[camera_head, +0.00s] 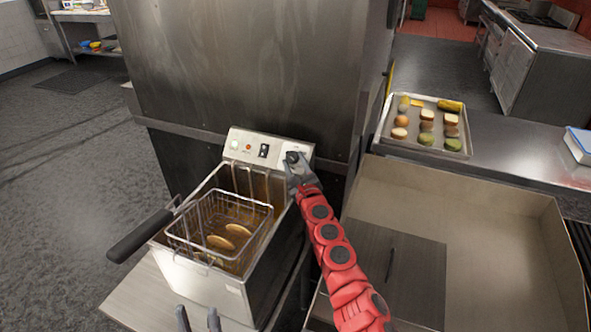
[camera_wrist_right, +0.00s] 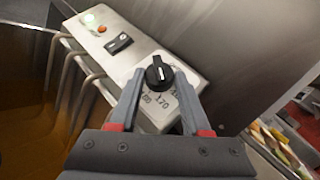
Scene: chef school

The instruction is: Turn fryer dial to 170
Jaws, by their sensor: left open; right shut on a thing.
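The fryer (camera_head: 230,285) stands on the counter, with its control panel (camera_head: 250,147) along the back. The black dial (camera_wrist_right: 159,72) is at one end of the panel, with a pale pointer mark. Printed numbers lie beside it, among them 170 (camera_wrist_right: 162,102); others are partly covered or blurred. My right gripper (camera_wrist_right: 160,80) is shut on the dial, one finger at each side. In the head view, my right gripper (camera_head: 295,168) reaches the panel's right end. My left gripper (camera_head: 198,322) is open and empty at the bottom edge, in front of the fryer.
A wire basket (camera_head: 215,212) with food pieces sits in the fryer, its black handle (camera_head: 140,235) sticking out left. A tray of food (camera_head: 455,148) lies on the right counter. A large metal cabinet (camera_head: 240,65) rises behind the fryer. The panel has a lit green light (camera_wrist_right: 90,19) and a switch (camera_wrist_right: 119,43).

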